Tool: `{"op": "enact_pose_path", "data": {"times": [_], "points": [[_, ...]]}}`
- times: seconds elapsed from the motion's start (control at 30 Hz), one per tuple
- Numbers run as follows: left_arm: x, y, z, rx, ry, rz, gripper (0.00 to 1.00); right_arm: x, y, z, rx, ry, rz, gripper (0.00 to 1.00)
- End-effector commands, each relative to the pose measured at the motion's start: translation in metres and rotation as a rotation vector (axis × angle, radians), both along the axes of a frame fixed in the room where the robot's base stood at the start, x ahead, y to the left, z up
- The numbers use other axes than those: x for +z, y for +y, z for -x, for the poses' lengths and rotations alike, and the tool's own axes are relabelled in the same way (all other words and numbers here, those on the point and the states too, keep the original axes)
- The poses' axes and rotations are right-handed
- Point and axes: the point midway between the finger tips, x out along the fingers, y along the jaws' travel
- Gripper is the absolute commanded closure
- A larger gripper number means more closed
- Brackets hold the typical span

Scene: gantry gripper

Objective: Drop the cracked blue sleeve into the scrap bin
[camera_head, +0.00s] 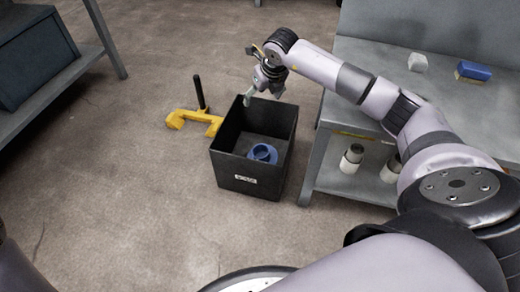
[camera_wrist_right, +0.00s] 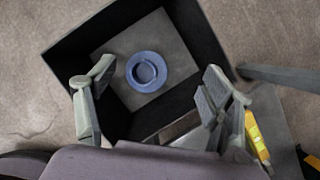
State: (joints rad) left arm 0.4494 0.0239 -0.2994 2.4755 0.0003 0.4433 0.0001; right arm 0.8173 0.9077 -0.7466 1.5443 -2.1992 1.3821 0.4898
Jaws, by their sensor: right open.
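The blue sleeve (camera_head: 263,153) lies inside the black scrap bin (camera_head: 247,185), on its floor, in the head view. In the right wrist view the sleeve (camera_wrist_right: 147,71) shows as a flanged ring seen from above, apart from the bin walls (camera_wrist_right: 92,42). No crack can be made out. My right gripper (camera_head: 264,96) is above the bin's far rim, open and empty. In the right wrist view its two fingers (camera_wrist_right: 150,100) are spread wide with the sleeve beyond them. My left gripper is not in view.

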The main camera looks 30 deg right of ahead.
Motion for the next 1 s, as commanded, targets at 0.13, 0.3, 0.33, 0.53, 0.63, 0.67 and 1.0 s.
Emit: {"op": "enact_pose_path", "data": {"times": [0.13,0.3,0.33,0.53,0.63,0.67,1.0], "points": [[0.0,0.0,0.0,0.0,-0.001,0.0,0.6,0.032,0.0,0.012,-0.001,-0.006,0.002,0.25],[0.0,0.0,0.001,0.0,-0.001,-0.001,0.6,0.064,0.001,0.026,0.0,-0.004,0.0,0.25],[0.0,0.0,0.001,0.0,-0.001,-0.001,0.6,0.069,0.001,0.028,0.0,-0.003,0.001,0.25],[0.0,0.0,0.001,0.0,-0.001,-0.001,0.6,0.089,0.003,0.036,-0.001,-0.002,0.0,0.25],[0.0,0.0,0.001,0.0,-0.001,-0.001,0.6,0.092,0.003,0.038,-0.001,0.0,0.0,0.25],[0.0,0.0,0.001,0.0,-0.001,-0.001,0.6,0.092,0.002,0.038,-0.001,0.0,0.0,0.25],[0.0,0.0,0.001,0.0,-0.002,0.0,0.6,0.093,0.002,0.038,-0.001,-0.001,0.0,0.25]]}}
